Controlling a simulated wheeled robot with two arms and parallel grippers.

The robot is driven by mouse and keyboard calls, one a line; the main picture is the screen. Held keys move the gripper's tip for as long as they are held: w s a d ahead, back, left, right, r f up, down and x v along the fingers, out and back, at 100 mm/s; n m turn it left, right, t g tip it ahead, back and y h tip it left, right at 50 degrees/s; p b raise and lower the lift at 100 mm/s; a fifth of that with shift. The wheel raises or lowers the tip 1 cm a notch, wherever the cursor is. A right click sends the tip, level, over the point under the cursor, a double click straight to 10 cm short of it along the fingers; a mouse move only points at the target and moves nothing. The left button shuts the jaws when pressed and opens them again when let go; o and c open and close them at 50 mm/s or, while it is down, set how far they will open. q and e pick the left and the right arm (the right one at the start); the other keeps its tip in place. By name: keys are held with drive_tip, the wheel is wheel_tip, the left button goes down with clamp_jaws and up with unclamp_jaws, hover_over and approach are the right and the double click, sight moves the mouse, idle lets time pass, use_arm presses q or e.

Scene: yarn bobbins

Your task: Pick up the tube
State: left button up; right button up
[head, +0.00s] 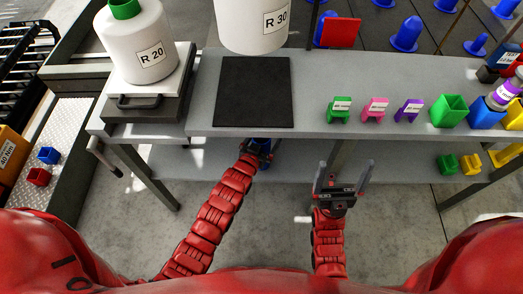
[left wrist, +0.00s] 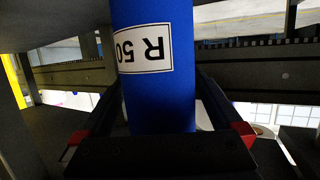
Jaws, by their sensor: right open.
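A blue tube with a white label reading R 50 stands between the two fingers of my left gripper in the left wrist view (left wrist: 160,95); the label appears upside down there. The fingers lie along both sides of the tube, and I cannot tell whether they press on it. In the head view my left gripper (head: 258,150) is at the front edge of the table, with a bit of blue beside it and the rest hidden. My right gripper (head: 343,180) is open and empty in front of the table, its fingers pointing toward it.
The grey table (head: 310,100) has a lower shelf (head: 385,160). On top are a black mat (head: 253,92), small coloured holders (head: 375,110) and a green box (head: 449,111). A white R 20 bobbin (head: 135,45) stands left; a white R 30 bobbin (head: 250,25) is behind the mat.

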use_arm(q)
drive_tip(key=c, duration=1.2)
drive_tip(key=p+v, duration=0.1)
drive_tip(key=v, duration=0.4)
drive_tip(key=a+p+v, duration=0.1)
drive_tip(key=v, duration=0.5)
drive_tip(key=p+v, duration=0.1)
drive_tip(key=v, duration=0.4)
drive_tip(key=shift+a+r, duration=0.2)
drive_tip(key=shift+a, duration=0.25)
